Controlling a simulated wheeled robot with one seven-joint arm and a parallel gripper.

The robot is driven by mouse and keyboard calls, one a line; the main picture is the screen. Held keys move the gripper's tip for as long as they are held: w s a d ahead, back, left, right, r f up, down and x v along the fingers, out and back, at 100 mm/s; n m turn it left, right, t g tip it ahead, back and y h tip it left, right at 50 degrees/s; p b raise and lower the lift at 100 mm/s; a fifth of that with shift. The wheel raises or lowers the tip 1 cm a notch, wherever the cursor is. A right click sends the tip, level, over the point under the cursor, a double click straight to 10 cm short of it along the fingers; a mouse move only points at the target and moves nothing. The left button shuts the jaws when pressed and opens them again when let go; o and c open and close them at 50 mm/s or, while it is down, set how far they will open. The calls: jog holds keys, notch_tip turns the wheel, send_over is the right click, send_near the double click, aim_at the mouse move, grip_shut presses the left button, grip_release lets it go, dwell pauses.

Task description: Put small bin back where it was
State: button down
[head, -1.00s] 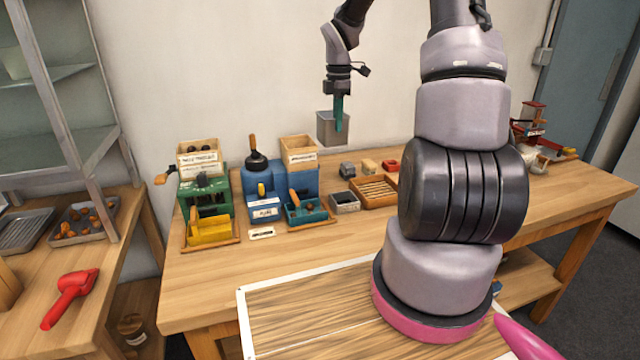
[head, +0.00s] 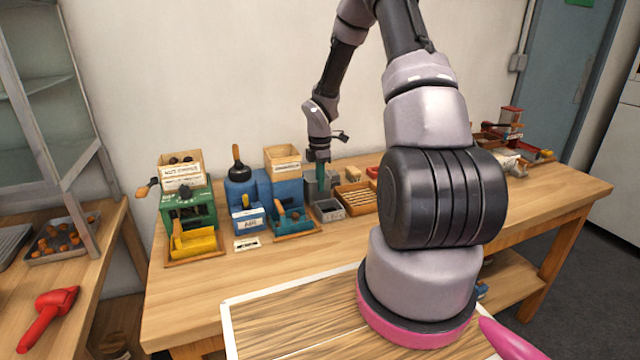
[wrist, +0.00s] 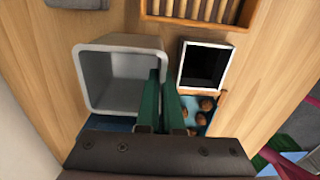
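The small bin (head: 311,191) is a grey, square, open-topped container. In the head view it is low at the back of the table, between the blue machine and a small grey tray, partly hidden by my fingers. In the wrist view the bin (wrist: 105,80) looks empty. My gripper (head: 320,177) points down at it. In the wrist view the two green fingers (wrist: 162,102) are close together on its right wall, one inside and one outside. I cannot tell whether the bin's base touches the table.
A dark-centred grey tray (head: 328,211) and a slatted wooden tray (head: 357,200) are close to the bin. The blue machine (head: 286,200) with a teal tray of nuts is just left, and a green machine (head: 187,207) stands farther left. The front of the table (head: 215,285) is clear.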

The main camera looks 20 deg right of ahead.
jog(key=shift+f, duration=0.1)
jog(key=c, duration=1.1)
grip_release()
notch_tip(320, 180, up, 12)
jog(key=r, duration=0.1)
jog(key=s+a+r+m+t, duration=0.2)
jog(key=s+r+m, duration=0.3)
jog(key=r, duration=0.3)
jog(key=s+a+r+m+t, duration=0.1)
jog(key=s+a+r+m, duration=0.1)
jog(key=s+r+m, duration=0.5)
jog(key=s+a+r+m+t, duration=0.1)
jog(key=s+r+m, duration=0.2)
jog(key=s, duration=0.2)
jog(key=s+a+r+m+t+y, duration=0.1)
jog(key=s+a+r+m, duration=0.1)
jog(key=s+r+m, duration=0.1)
jog(key=s+a+r+m+t+y, duration=0.1)
jog(key=s+r+m+t, duration=0.1)
jog(key=s+r+m, duration=0.2)
jog(key=shift+s+a+r, duration=0.2)
jog(key=shift+s, duration=0.45)
jog(key=shift+s+a+r, duration=0.15)
jog(key=shift+s+a, duration=0.05)
jog(key=shift+s, duration=0.45)
